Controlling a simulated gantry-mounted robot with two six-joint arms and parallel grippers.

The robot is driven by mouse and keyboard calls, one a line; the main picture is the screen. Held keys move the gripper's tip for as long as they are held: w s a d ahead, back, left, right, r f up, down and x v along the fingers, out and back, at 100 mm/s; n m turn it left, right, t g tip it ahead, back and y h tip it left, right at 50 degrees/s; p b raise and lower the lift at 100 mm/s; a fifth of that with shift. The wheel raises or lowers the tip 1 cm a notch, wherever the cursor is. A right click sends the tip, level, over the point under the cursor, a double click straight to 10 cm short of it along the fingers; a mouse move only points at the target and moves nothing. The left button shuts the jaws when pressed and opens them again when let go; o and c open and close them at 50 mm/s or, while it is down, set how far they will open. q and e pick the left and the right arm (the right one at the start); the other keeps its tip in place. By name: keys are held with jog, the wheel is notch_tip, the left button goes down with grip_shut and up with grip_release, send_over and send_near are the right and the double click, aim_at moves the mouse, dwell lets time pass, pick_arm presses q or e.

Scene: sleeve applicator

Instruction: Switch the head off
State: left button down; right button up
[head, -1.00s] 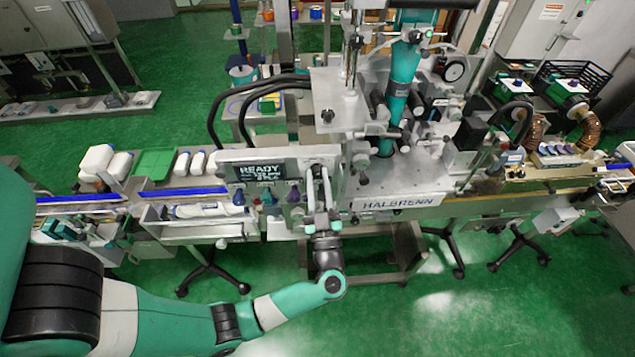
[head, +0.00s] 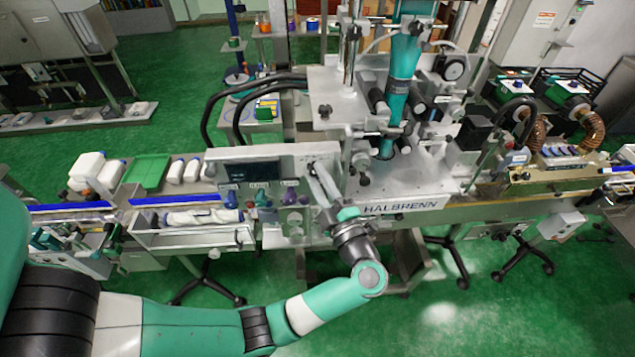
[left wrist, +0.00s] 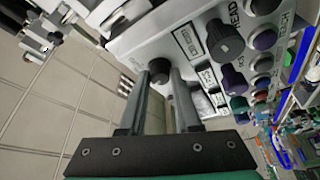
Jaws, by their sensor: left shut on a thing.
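The grey control panel (head: 214,166) of the sleeve applicator stands left of centre in the head view. Its display (head: 250,172) is dark with only small, unreadable text. My left gripper (head: 316,168) is at the panel's upper right. In the left wrist view, the left gripper (left wrist: 165,80) is shut on a black knob (left wrist: 159,68) on the panel face. Its fingers lean sideways in the head view, hiding most of that knob there. A larger dark knob (left wrist: 225,41) sits beside lettering that looks like "HEAD". The right gripper is not in view.
Coloured knobs (head: 262,197) and round buttons (head: 294,217) sit close below the display. A tray of white bottles (head: 203,217) is left of the panel. The HALBRENN machine deck (head: 400,180) and the clear teal column (head: 400,80) stand just right.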

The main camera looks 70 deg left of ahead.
pick_arm(q)
jog(key=shift+r+n+g+h+b, duration=0.15)
jog(key=shift+n+h+b, duration=0.25)
jog(key=shift+n, duration=0.75)
jog(key=shift+f+n+g+h+b, duration=0.15)
jog(key=shift+n+h+b, duration=0.2)
jog(key=shift+n, duration=0.8)
jog(key=shift+r, duration=0.1)
jog(key=c, duration=0.6)
grip_release()
jog(key=w+d+b, duration=0.1)
jog(key=d+b, duration=0.1)
jog(key=d, duration=0.9)
jog(key=shift+d, duration=0.3)
jog(key=shift+a, duration=0.15)
